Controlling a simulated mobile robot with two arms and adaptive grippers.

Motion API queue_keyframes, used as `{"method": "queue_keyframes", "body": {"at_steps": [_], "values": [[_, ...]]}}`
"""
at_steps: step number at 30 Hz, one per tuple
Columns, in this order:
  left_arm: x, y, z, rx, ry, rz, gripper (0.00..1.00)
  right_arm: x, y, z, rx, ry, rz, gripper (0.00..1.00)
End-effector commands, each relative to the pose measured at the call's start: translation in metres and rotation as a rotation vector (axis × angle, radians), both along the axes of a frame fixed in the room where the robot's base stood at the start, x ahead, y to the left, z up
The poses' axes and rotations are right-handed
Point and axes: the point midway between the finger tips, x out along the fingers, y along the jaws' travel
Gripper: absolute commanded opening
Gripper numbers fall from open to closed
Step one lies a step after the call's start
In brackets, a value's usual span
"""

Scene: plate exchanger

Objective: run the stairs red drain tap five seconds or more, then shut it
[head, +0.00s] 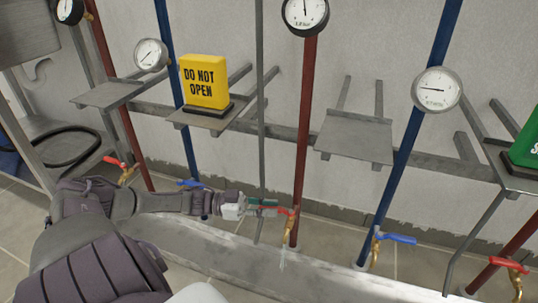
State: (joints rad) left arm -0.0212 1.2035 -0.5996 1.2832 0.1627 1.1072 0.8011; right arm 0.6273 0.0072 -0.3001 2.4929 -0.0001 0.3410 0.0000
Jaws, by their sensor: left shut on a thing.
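A brass drain tap with a red lever (286,211) sits low on the middle red pipe (303,140). My left gripper (268,207) reaches it from the left and is shut on the red lever. A thin pale stream of water (282,260) shows below the tap's spout. No label naming the stairs shows on this tap. My right gripper is not in view.
Other red-lever taps are at the left (117,162) and lower right (508,265). Blue-lever taps sit on the blue pipes, one at the right (396,238). A yellow "DO NOT OPEN" sign (204,82) stands on a shelf. A green sign (526,145) is cut off.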

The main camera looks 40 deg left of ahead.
Motion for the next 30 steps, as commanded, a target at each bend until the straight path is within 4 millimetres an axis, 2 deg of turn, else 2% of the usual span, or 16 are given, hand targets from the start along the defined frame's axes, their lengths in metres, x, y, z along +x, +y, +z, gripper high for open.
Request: {"method": "queue_keyframes", "body": {"at_steps": [9,10,14,24,30], "values": [[0.002,0.001,0.001,0.0,-0.003,0.006,0.0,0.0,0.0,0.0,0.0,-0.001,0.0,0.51],[0.002,0.001,0.001,0.0,-0.003,0.006,0.26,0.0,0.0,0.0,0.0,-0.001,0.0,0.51],[0.002,0.001,0.001,-0.001,-0.002,0.005,0.47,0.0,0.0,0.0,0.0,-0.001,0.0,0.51],[-0.001,0.002,0.0,0.0,0.0,0.003,0.47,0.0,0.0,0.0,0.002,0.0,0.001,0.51],[-0.02,0.025,-0.001,0.004,0.003,0.003,0.47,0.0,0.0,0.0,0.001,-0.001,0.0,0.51]]}}
